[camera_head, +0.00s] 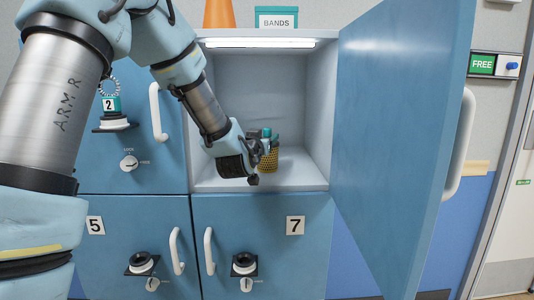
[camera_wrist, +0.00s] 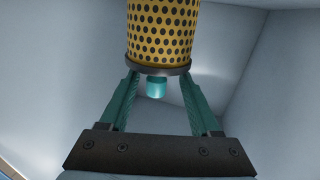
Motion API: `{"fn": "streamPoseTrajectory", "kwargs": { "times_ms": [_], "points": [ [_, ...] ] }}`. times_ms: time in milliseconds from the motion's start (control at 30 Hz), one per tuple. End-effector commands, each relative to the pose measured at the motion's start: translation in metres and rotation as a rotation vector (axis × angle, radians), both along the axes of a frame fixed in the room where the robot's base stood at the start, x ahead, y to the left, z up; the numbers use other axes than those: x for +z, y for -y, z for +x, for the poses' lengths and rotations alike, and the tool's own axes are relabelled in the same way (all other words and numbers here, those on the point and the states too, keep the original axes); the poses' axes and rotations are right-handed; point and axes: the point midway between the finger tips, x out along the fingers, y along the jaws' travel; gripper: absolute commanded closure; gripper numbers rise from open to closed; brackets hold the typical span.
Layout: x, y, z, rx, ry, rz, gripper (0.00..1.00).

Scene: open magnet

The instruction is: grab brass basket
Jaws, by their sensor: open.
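The brass basket (camera_head: 270,160) is a yellow perforated cylinder standing on the floor of the open cubby, partly hidden by my gripper (camera_head: 259,148). Teal-green pieces show above it. In the wrist view the basket (camera_wrist: 162,30) fills the top middle, with a dark band at its lower edge in the picture. A small teal cylinder (camera_wrist: 156,87) shows just below that band. My gripper (camera_wrist: 157,76) is open, with its teal fingertips apart near both sides of the band. Nothing is held between them. I cannot tell if either fingertip touches the basket.
The cubby's side walls and light strip (camera_head: 260,43) enclose the arm closely. Its blue door (camera_head: 395,130) stands open at the right. Shut lockers surround it, with door 7 (camera_head: 262,250) below. An orange cone (camera_head: 219,14) and a BANDS box (camera_head: 276,19) sit on top.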

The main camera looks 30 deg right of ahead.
Motion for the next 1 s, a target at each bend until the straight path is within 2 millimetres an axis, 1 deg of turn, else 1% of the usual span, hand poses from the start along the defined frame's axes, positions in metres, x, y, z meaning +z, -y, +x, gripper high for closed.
{"fn": "streamPoseTrajectory", "kwargs": {
  "times_ms": [33, 133, 300, 567, 600, 1000],
  "points": [
    [0.006, 0.006, 0.005, 0.0, -0.001, -0.001, 0.36],
    [0.012, 0.018, 0.014, 0.001, -0.002, -0.001, 0.36],
    [0.009, 0.03, 0.028, 0.001, -0.001, 0.0, 0.36],
    [0.007, 0.033, 0.031, 0.0, 0.001, 0.001, 0.36],
    [0.007, 0.032, 0.031, 0.0, 0.001, 0.001, 0.37],
    [0.007, 0.032, 0.031, 0.001, 0.0, 0.0, 0.82]
  ]
}}
